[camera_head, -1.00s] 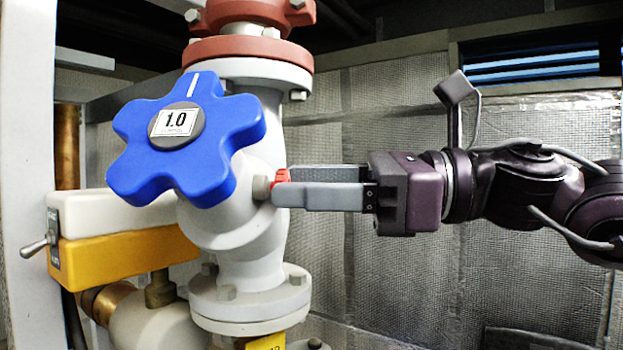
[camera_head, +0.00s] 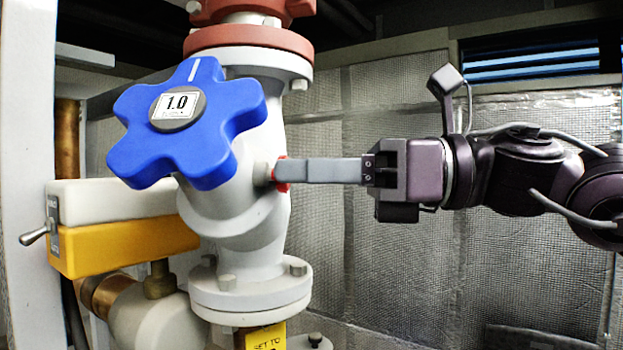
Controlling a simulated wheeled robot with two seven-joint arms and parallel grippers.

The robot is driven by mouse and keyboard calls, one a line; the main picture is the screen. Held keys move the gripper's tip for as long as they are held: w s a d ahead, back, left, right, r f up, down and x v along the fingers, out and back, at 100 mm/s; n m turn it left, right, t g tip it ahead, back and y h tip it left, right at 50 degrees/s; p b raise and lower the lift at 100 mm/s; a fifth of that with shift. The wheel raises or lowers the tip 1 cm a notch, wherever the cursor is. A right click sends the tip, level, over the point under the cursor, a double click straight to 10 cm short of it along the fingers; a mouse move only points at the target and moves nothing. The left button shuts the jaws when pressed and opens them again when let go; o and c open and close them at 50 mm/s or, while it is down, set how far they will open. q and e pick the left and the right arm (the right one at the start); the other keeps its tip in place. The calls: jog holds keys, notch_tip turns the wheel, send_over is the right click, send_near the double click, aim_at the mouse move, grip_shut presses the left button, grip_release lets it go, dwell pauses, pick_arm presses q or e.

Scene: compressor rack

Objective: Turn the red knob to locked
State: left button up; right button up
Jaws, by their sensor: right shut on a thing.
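The small red knob (camera_head: 282,174) sits on the right side of the grey valve body (camera_head: 240,192), on a short stub. My right gripper (camera_head: 288,171) comes in from the right and is shut on the red knob. Its fingers look edge-on, one in front of the other, and hide most of the knob. Any locked or unlocked marking is not visible. My left gripper is not in view.
A large blue handwheel (camera_head: 210,130) marked 1.0 stands in front of the valve, left of my right gripper. The space around my right arm is clear.

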jog(key=shift+w+m, duration=0.1)
jog(key=shift+m, duration=7.5)
jog(key=o, duration=1)
jog(key=shift+f, duration=0.1)
jog(key=shift+c, duration=0.2)
jog(key=shift+d, duration=0.1)
